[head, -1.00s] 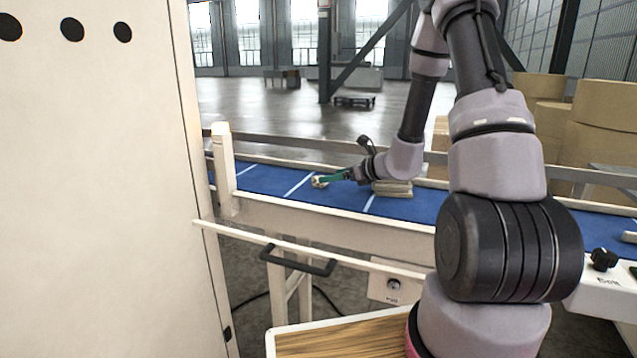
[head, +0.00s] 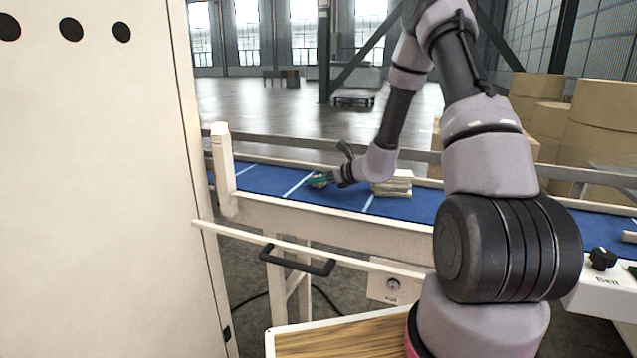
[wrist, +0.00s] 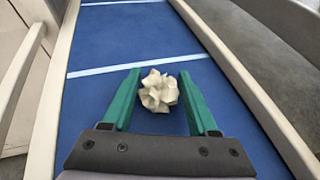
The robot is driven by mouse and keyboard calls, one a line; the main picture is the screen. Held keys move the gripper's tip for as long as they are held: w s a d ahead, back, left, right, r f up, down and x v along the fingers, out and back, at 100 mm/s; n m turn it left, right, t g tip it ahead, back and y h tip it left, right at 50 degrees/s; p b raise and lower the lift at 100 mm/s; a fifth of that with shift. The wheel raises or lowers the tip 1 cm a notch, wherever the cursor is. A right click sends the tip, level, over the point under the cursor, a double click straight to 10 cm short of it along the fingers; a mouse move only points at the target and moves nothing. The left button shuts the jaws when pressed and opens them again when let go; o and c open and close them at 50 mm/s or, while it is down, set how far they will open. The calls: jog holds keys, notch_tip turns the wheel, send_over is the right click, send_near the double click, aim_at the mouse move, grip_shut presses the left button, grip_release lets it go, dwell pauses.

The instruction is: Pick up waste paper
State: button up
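The waste paper, a crumpled cream ball, lies on the blue conveyor belt (head: 255,179); it shows clearly in the wrist view (wrist: 158,91). My gripper (wrist: 160,84) is open, with one green finger on each side of the ball.
A stack of flat cream pieces (head: 396,184) lies on the belt just right of my gripper. Pale side rails (head: 330,228) border the belt. A tall cream cabinet (head: 95,190) stands at the left. Large brown rolls (head: 600,130) stand behind the belt at right.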

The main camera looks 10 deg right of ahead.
jog(key=c, duration=0.5)
jog(key=shift+r, duration=0.15)
